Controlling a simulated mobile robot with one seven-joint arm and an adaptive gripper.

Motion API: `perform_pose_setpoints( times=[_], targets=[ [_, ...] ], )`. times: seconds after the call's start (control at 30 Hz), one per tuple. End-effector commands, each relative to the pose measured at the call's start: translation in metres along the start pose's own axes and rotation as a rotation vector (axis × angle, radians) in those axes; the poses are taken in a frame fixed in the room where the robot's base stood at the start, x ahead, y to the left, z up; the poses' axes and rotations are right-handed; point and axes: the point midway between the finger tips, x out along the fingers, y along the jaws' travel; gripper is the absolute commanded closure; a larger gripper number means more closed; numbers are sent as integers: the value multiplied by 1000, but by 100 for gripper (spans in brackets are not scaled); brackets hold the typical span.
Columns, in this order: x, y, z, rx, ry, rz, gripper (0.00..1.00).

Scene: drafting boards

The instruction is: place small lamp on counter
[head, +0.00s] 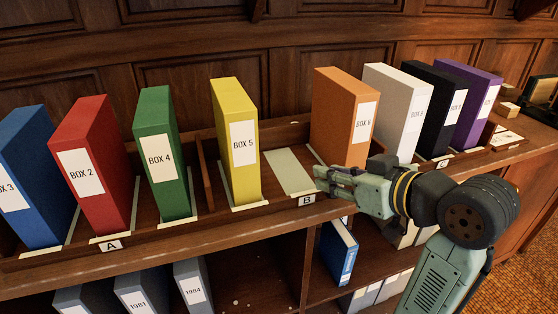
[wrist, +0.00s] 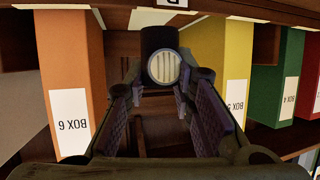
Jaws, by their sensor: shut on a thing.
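My gripper (head: 322,174) reaches in from the right, level with the counter's front edge, by the B label. In the wrist view my gripper (wrist: 162,88) has its fingers closed on a small dark round thing with a pale ribbed face, which looks like the small lamp (wrist: 163,67). I cannot pick the lamp out in the head view. The wooden counter (head: 215,237) carries a row of upright box files. An empty slot with a pale card (head: 289,170) lies between the yellow BOX 5 (head: 236,140) and the orange BOX 6 (head: 345,115).
Red BOX 2 (head: 92,165) and green BOX 4 (head: 163,150) stand to the left, with a blue box (head: 30,180) beyond. White (head: 398,108), black (head: 436,105) and purple (head: 472,103) boxes stand to the right. A lower shelf holds grey files (head: 143,290) and a blue binder (head: 338,252).

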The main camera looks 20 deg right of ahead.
Motion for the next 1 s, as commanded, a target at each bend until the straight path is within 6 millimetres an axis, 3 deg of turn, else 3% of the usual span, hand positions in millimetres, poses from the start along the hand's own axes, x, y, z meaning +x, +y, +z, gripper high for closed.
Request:
perform_pose_setpoints(
  times=[0.3, 0.5, 0.7, 1.0],
  targets=[
    [81, -14, -29, -1, -1, -6, 100],
    [121, -19, -40, 0, 0, -3, 100],
    [136, -20, -40, 1, 0, -1, 100],
    [148, -19, -11, 2, 0, 0, 100]
  ],
)
